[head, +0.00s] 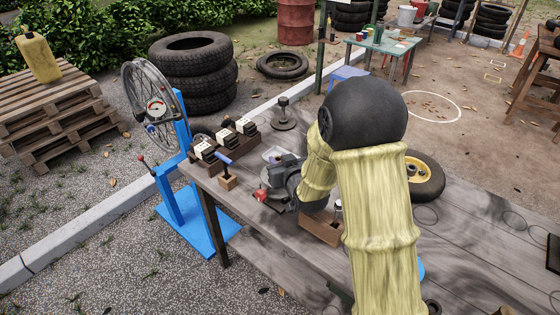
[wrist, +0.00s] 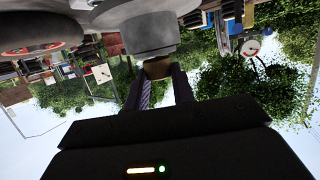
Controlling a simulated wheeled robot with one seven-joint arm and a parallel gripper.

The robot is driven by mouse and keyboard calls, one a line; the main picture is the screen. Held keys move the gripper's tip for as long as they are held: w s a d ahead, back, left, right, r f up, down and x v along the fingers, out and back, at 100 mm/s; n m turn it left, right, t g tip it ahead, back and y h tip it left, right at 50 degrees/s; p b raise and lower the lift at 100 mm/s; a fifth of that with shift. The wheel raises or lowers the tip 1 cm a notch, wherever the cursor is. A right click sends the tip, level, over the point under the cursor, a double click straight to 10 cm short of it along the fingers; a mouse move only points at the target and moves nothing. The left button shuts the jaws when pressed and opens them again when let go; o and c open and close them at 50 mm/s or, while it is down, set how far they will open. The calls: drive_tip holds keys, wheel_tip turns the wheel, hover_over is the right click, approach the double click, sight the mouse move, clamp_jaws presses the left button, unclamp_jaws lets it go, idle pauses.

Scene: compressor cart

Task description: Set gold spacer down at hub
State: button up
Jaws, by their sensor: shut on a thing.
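In the wrist view my gripper (wrist: 158,84) is shut on the gold spacer (wrist: 157,68), a small brownish-gold block held between the fingertips. A large grey round part (wrist: 140,32) is right beyond the spacer and hides part of it; I cannot tell whether they touch or whether this part is the hub. In the head view my arm covers much of the workbench (head: 480,215), and the spacer does not show. A wheel with a yellow rim (head: 424,178) is at the bench, partly behind my arm.
A blue stand (head: 185,195) with a spoked wheel (head: 150,100) is left of the bench. Black blocks with white labels (head: 222,143), a blue-handled tool (head: 224,160) and a wooden box (head: 318,228) crowd the bench's left part. The right part is mostly clear.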

drive_tip(key=shift+f+b, duration=0.45)
drive_tip(key=shift+f, duration=0.05)
drive_tip(key=o, duration=1.5)
drive_tip(key=shift+c, duration=0.2)
drive_tip(key=v, duration=0.7)
drive_tip(key=shift+b, duration=0.4)
drive_tip(key=shift+d+r, duration=0.1)
